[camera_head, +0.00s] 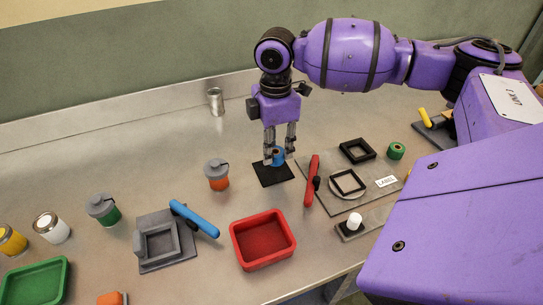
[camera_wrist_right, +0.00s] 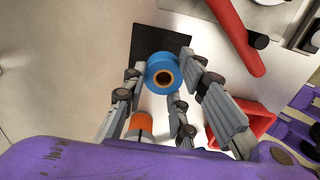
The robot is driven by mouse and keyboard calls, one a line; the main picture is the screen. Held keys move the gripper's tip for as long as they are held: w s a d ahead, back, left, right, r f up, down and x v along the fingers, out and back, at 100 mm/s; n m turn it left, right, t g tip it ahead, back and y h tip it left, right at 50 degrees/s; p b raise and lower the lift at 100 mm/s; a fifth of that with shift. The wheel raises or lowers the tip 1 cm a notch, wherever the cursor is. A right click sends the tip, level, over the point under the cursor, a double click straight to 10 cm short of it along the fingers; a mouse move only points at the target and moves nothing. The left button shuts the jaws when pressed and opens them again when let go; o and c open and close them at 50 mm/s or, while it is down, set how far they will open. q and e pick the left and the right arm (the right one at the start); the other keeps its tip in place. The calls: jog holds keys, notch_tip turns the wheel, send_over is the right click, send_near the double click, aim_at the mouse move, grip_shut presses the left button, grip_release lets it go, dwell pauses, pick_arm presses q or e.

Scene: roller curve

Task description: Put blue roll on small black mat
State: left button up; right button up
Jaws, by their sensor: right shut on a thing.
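The blue roll (camera_head: 278,155) is between the fingertips of my right gripper (camera_head: 279,156), which is shut on it. It also shows in the right wrist view (camera_wrist_right: 153,80), with its dark-orange core facing the camera. The small black mat (camera_head: 271,176) lies flat on the table directly under and in front of the roll. My left gripper is not in view.
An orange-and-grey jar (camera_head: 217,177) stands left of the mat. A red tray (camera_head: 263,240) is in front. A metal can (camera_head: 215,101) stands behind, with bare table around it.

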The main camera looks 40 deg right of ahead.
jog(key=shift+w+f, duration=0.35)
jog(key=shift+f, duration=0.75)
jog(key=shift+w+f, duration=0.1)
jog(key=shift+f, duration=0.75)
jog(key=shift+a, duration=0.1)
jog(key=shift+f, duration=0.2)
jog(key=o, duration=1.1)
notch_tip(320, 180, up, 12)
jog(key=shift+r, duration=0.2)
